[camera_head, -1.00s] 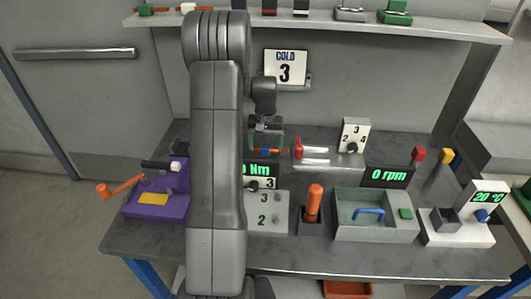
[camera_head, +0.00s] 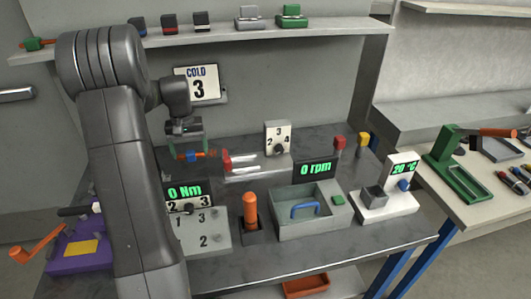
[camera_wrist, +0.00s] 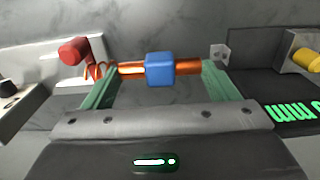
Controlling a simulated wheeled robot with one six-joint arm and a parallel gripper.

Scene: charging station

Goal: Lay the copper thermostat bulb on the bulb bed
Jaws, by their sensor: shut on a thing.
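The copper thermostat bulb (camera_wrist: 188,69) has a blue block (camera_wrist: 160,68) around its middle and a copper coil (camera_wrist: 97,70) at its left end in the wrist view. My gripper (camera_wrist: 160,84) has green fingers and is shut on the bulb, which lies across between the fingertips. In the head view my gripper (camera_head: 189,148) holds the bulb above the back of the bench, left of the red-ended fixture. A dark grey square block (camera_head: 374,195) stands on a white base by the 20 °C display; I cannot tell if it is the bulb bed.
A shelf (camera_head: 335,27) runs above.

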